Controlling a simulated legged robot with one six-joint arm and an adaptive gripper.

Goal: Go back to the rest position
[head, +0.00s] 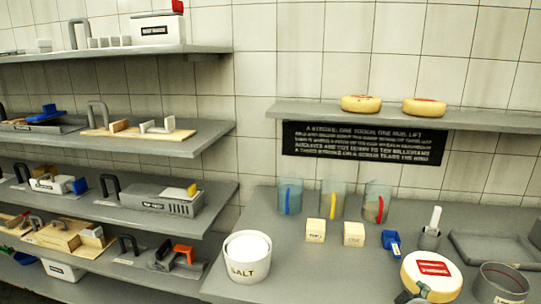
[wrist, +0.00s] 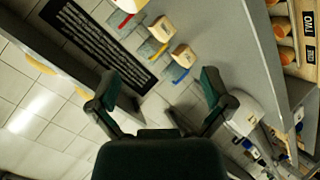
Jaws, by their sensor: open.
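My gripper (wrist: 156,92) is open in the wrist view, its two dark green-padded fingers spread wide with nothing between them. The head view does not show it. Two yellow cheese wheels (head: 361,104) (head: 424,107) lie apart on the wall shelf (head: 300,112). A larger pale wheel with a red label (head: 432,275) is at the front right of the counter (head: 300,262). In the tilted wrist view, the black sign (wrist: 97,40) and two pale blocks (wrist: 161,29) (wrist: 184,56) show beyond the fingers.
A white salt crock (head: 248,257) stands at the counter's front left. Three clear containers (head: 290,196) (head: 333,200) (head: 378,202) stand at the back, with two pale blocks (head: 315,231) (head: 353,234) before them. A grey tray (head: 490,246) lies right. Loaded shelves (head: 190,140) fill the left.

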